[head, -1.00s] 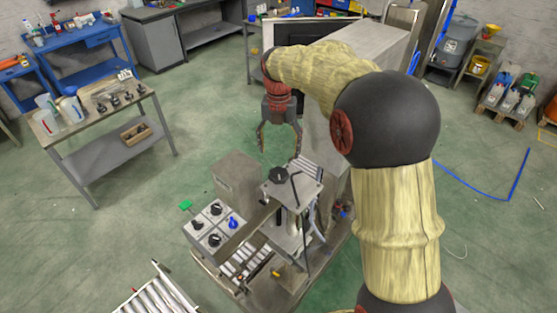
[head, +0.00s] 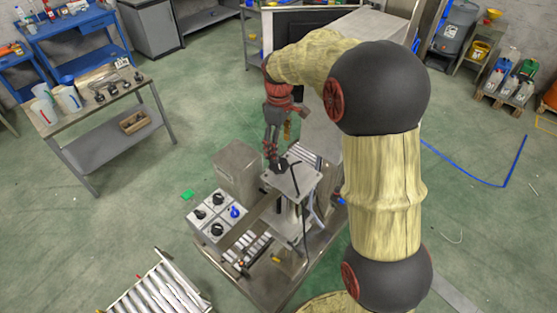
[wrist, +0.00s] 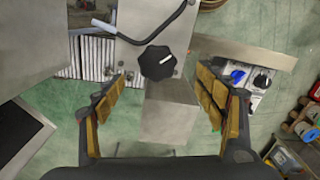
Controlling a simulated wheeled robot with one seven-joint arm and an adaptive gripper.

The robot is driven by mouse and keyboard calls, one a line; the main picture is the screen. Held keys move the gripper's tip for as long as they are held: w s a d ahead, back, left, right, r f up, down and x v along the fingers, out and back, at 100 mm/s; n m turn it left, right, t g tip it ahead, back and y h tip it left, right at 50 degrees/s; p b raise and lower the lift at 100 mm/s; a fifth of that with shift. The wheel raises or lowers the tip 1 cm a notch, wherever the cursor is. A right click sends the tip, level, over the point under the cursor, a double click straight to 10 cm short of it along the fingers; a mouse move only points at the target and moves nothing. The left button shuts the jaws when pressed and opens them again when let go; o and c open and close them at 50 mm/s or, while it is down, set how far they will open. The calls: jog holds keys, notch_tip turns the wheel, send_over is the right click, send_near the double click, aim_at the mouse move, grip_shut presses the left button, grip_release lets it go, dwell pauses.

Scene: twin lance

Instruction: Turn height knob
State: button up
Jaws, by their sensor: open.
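A black knob (head: 281,166) with a lobed rim sits on the metal top plate (head: 297,180) of a stand; I take it to be the height knob. In the wrist view the knob (wrist: 157,62) lies ahead of my gripper, roughly between the lines of its two fingers. My gripper (head: 271,158) points down just beside and above the knob in the head view; I cannot tell if it touches. In the wrist view my gripper (wrist: 162,78) is open, with tan pads apart and nothing between them.
A control panel (head: 213,214) with black knobs and a blue one stands left of the stand. A grey box (head: 237,168) stands behind the panel. A roller conveyor (head: 160,285) is at the front.

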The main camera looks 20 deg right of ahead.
aim_at(283, 165)
jog(key=m, duration=0.4)
jog(key=shift+f, duration=0.15)
jog(key=m, duration=0.3)
jog(key=shift+f+m, duration=0.15)
jog(key=shift+m, duration=0.25)
jog(key=m, duration=0.6)
jog(key=shift+w, duration=0.2)
jog(key=shift+f+p, duration=0.5)
jog(key=shift+f, duration=3.45)
jog(key=shift+c, duration=1.2)
jog(key=c, duration=0.9)
